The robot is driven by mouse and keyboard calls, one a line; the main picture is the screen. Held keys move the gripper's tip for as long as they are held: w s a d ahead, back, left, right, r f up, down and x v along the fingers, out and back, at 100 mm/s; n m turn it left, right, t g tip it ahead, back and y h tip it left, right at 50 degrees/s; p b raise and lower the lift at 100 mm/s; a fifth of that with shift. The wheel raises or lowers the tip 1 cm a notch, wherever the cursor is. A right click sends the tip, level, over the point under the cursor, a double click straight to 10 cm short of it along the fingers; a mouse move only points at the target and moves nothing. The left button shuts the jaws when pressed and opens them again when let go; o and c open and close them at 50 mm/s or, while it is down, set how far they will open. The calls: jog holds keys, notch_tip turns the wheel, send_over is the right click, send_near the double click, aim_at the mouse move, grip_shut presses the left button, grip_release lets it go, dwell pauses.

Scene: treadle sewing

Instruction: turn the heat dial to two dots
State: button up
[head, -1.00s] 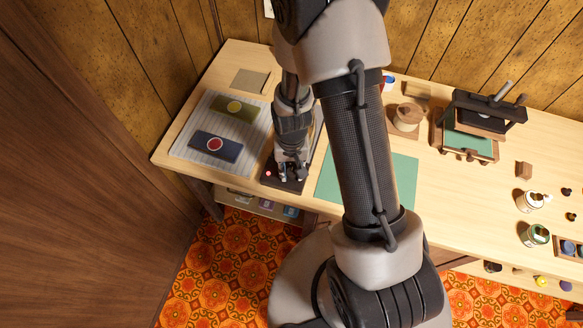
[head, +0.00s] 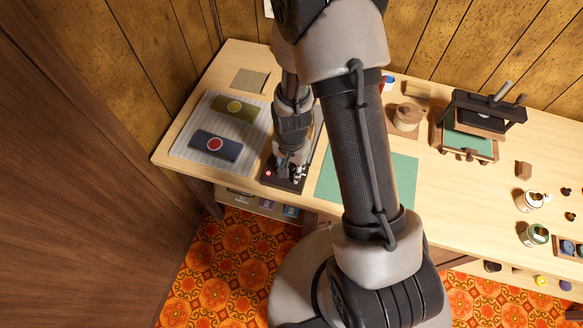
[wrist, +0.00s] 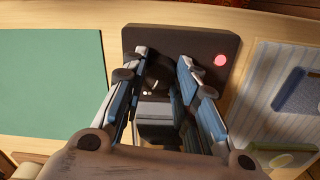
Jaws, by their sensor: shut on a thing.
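The heat dial belongs to a dark control box (head: 270,181) at the front edge of the table, with a lit red lamp (head: 268,173). The box also shows in the wrist view (wrist: 185,36), with the red lamp (wrist: 220,60) at its right. My gripper (head: 290,174) reaches down onto the box. In the wrist view my gripper (wrist: 162,62) has its two fingers on either side of the dark dial (wrist: 160,70), shut on it. The dial is mostly hidden between the fingers. Small pale marks (wrist: 150,92) show beside it; I cannot tell which setting it points to.
A striped ironing pad (head: 183,150) with a blue patch (head: 216,147) and an olive patch (head: 235,107) lies left of the box. A green mat (head: 403,180) lies to the right. A small press (head: 480,125) stands further right.

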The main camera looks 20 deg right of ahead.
dwell(0.3)
jog(key=o, duration=1.1)
jog(key=shift+r, duration=0.15)
notch_tip(320, 180, up, 12)
jog(key=shift+f, duration=0.1)
notch_tip(320, 180, up, 14)
jog(key=n+t, duration=0.2)
jog(key=n, duration=0.2)
send_over(291, 172)
jog(key=s, duration=0.5)
jog(key=s+r+n+t, duration=0.1)
jog(key=s+r, duration=0.1)
jog(key=s, duration=0.1)
jog(key=s+r+n, duration=0.2)
jog(key=s+r, duration=0.1)
jog(key=s+r+n+t, duration=0.1)
jog(key=s+r+n, duration=0.1)
jog(key=s+r, duration=0.1)
jog(key=shift+s+d+t, duration=0.15)
jog(key=shift+s+t, duration=0.15)
jog(key=shift+s, duration=0.2)
